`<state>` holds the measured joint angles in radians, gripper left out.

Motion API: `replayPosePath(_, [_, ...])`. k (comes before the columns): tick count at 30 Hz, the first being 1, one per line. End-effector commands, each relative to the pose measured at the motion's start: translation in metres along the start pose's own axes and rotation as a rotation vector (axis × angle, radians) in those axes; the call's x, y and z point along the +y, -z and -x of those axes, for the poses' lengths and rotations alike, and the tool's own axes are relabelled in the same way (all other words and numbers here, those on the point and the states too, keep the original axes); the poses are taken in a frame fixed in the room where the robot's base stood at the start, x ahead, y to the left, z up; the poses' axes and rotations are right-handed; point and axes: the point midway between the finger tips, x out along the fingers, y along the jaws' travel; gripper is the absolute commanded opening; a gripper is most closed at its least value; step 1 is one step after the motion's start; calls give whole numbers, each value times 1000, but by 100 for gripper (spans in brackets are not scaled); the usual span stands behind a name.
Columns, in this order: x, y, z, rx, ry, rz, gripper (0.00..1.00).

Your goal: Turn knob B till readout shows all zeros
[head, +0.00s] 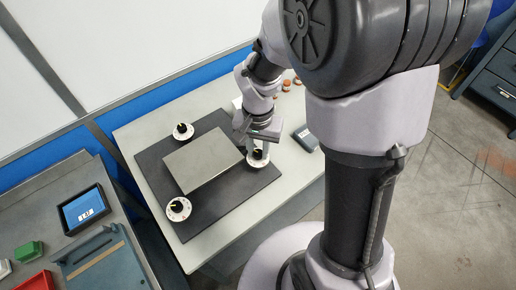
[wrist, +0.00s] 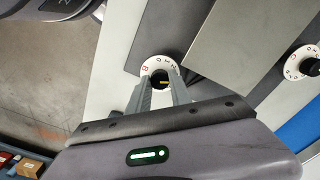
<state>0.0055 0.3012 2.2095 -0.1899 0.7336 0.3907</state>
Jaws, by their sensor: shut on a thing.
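My gripper (head: 258,145) reaches down at the right corner of the dark mat and is shut on a black knob on a white dial (head: 258,155). In the wrist view its two fingers (wrist: 160,86) stand on either side of the black knob (wrist: 159,77), which has a yellow pointer mark. A red letter that looks like B shows on this dial's white rim (wrist: 148,66), with small dark figures around it. A tablet-like screen (head: 84,209) at the left shows a small white readout, too small to read.
Two more knobs sit on the mat, one at the back (head: 183,131) and one at the front left (head: 178,208). A grey plate (head: 203,158) lies between the knobs. A dark handheld device (head: 305,138) lies on the table right of my gripper.

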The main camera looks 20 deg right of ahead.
Motion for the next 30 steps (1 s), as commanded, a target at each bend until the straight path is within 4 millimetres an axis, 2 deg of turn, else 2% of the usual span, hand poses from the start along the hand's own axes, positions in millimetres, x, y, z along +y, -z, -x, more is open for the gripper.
replayPosePath(30, [0, 1, -2, 2, 3, -939, 0])
